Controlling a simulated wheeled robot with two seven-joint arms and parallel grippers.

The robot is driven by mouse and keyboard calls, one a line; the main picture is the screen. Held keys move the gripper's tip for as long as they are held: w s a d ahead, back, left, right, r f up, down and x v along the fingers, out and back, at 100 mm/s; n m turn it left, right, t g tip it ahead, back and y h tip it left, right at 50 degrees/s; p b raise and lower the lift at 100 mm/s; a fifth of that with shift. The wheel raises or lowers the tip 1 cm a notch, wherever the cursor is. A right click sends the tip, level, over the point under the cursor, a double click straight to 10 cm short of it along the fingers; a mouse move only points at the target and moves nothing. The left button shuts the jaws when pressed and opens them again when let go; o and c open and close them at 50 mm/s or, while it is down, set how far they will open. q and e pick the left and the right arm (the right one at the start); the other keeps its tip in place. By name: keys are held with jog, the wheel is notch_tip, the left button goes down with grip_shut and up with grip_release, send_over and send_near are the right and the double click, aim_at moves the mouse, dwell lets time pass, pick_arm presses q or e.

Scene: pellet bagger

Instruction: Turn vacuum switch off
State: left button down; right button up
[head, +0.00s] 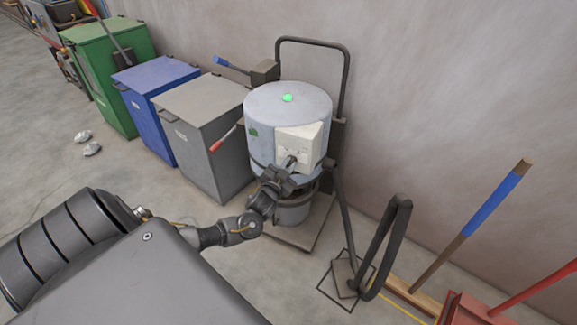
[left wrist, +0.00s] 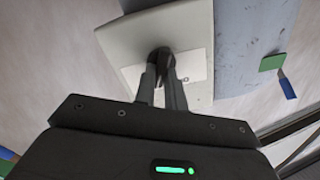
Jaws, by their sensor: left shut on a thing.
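The vacuum (head: 285,105) is a grey-blue drum with a pale switch box (head: 308,140) on its front side. My left gripper (head: 291,163) reaches the front of this box from below. In the left wrist view, its fingers (left wrist: 161,78) are shut on the dark knob of the vacuum switch (left wrist: 161,56), in front of a white label plate on the box (left wrist: 112,45). The fingers partly hide the knob, and I cannot read its setting. A green light (head: 288,98) shows on top of the drum. My right gripper is not in view.
Grey (head: 205,110), blue (head: 155,75) and green (head: 105,50) bins stand left of the vacuum. A wall is close behind. Open floor lies at front left.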

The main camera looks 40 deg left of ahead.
pick_arm(q)
jog(key=shift+n, duration=1.3)
jog(key=shift+a+n+p, duration=0.1)
jog(key=shift+n+p, duration=0.25)
jog(key=shift+n, duration=0.05)
jog(key=shift+a+n+p, duration=0.15)
jog(key=shift+n+p, duration=0.25)
jog(key=shift+n, duration=1.75)
jog(key=shift+a+n+p, duration=0.1)
jog(key=shift+n+p, duration=0.3)
jog(key=shift+n, duration=1.75)
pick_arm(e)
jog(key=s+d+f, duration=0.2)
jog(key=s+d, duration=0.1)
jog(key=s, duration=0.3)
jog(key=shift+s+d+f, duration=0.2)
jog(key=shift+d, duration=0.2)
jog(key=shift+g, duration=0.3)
pick_arm(q)
jog(key=c, duration=1.5)
grip_release()
jog(key=shift+o, duration=0.2)
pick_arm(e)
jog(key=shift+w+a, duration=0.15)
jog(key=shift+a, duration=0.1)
